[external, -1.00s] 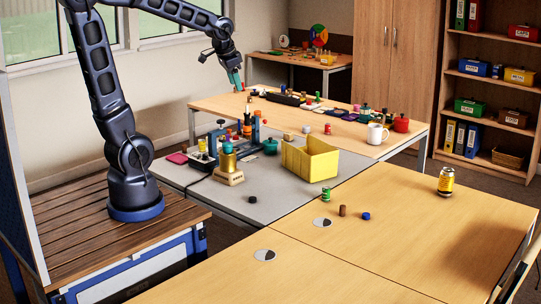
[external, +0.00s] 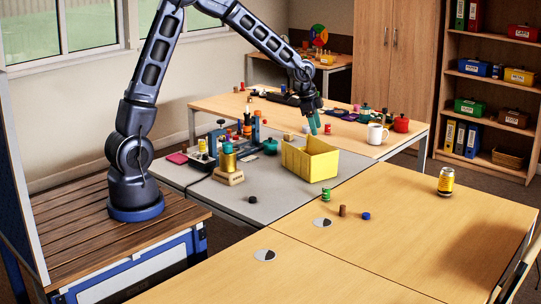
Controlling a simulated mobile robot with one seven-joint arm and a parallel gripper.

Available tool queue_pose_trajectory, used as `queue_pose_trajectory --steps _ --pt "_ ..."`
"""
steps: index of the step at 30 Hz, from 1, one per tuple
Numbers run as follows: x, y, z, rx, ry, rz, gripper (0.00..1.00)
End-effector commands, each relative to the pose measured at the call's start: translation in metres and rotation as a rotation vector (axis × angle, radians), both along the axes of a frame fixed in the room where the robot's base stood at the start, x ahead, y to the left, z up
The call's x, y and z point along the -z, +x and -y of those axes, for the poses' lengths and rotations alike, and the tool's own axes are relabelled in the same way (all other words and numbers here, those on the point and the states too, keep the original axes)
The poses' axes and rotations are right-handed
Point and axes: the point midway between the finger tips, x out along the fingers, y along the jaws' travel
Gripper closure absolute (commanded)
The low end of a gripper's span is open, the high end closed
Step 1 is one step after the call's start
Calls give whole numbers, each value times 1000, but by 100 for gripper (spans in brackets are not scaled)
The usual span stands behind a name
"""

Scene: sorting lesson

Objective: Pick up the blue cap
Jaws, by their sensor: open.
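The blue cap (external: 366,216) is a small, short blue cylinder on the front wooden table, just right of a brown cork-like piece (external: 343,211). My gripper (external: 313,124), with teal fingers, hangs pointing down above the far side of the yellow open box (external: 321,167). It is well behind and to the left of the blue cap, apart from it. It is open and nothing shows between its fingers.
A green can (external: 325,194) stands left of the brown piece, and a yellow can (external: 446,181) stands farther right. A small black disc (external: 252,199) lies on the grey mat (external: 285,205). A white mug (external: 377,134) stands behind. The front table's near part is clear.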

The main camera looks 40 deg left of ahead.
Motion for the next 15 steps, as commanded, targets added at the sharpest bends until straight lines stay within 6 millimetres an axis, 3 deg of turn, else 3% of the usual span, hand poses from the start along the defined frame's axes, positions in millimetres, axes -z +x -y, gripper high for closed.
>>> queue_pose_trajectory --steps 6,15 --pt "57 22 54 129 -37 -22 48" --pt "136 37 125 286 -102 -42 48"
